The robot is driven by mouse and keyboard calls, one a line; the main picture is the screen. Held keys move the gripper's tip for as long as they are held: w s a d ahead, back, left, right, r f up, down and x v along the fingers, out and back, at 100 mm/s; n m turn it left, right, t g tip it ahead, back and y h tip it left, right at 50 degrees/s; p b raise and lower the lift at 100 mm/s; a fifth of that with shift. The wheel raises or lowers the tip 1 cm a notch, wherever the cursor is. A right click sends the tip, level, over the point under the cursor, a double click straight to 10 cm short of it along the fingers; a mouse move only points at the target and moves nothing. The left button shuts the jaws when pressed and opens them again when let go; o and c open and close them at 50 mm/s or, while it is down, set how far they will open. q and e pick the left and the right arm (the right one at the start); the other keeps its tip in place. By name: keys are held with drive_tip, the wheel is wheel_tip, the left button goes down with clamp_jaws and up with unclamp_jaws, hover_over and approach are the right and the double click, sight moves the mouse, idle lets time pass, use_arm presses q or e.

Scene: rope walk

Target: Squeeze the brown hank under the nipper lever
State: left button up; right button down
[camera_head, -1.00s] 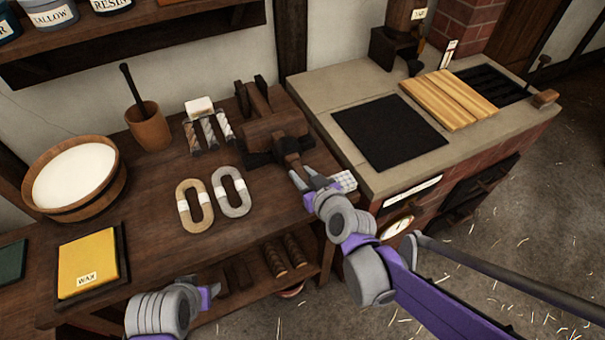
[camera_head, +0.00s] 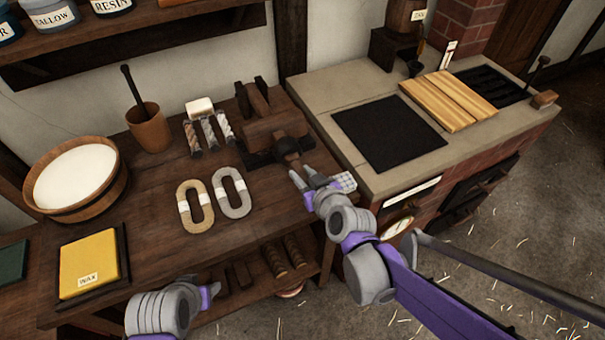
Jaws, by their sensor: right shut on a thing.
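The nipper (camera_head: 262,132) is a dark wooden block at the back right of the bench, with its lever (camera_head: 291,161) reaching toward the front right. My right gripper (camera_head: 305,176) is at the lever's outer end and is shut on it. The fingers partly hide the grip. The brown hank (camera_head: 184,207), a tan oval with white bands, lies flat on the bench, left of the nipper and apart from it. I cannot make out what is under the lever. My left gripper (camera_head: 212,290) is low at the bench's front edge; its fingers do not show clearly.
A grey hank (camera_head: 243,205) lies beside the brown one. Behind them are several small rope samples (camera_head: 209,133) and a wooden cup (camera_head: 150,130). A round tub (camera_head: 33,190) and a wax block (camera_head: 88,262) are at left. A stone-topped stove (camera_head: 350,85) adjoins the bench at right.

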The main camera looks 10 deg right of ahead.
use_arm(q)
drive_tip(key=w+r+p, duration=0.2)
drive_tip(key=r+p, duration=0.3)
drive_tip(key=r, duration=0.2)
drive_tip(key=w+r+t+p, duration=0.1)
drive_tip(key=w+r+p, duration=0.2)
drive_tip(key=r+p, duration=0.2)
wheel_tip(320, 180, up, 2)
drive_tip(key=shift+w+r, duration=0.2)
drive_tip(key=shift+w, duration=0.1)
use_arm(e)
drive_tip(key=w+a+r+g+h, duration=0.1)
drive_tip(key=w+r+g, duration=0.2)
drive_tip(key=r, duration=0.7)
drive_tip(key=w+a+r+g+h, duration=0.1)
drive_tip(key=w+r+g, duration=0.2)
drive_tip(key=r, duration=0.8)
drive_tip(key=shift+w+r+g, duration=0.3)
drive_tip(key=shift+g, duration=0.1)
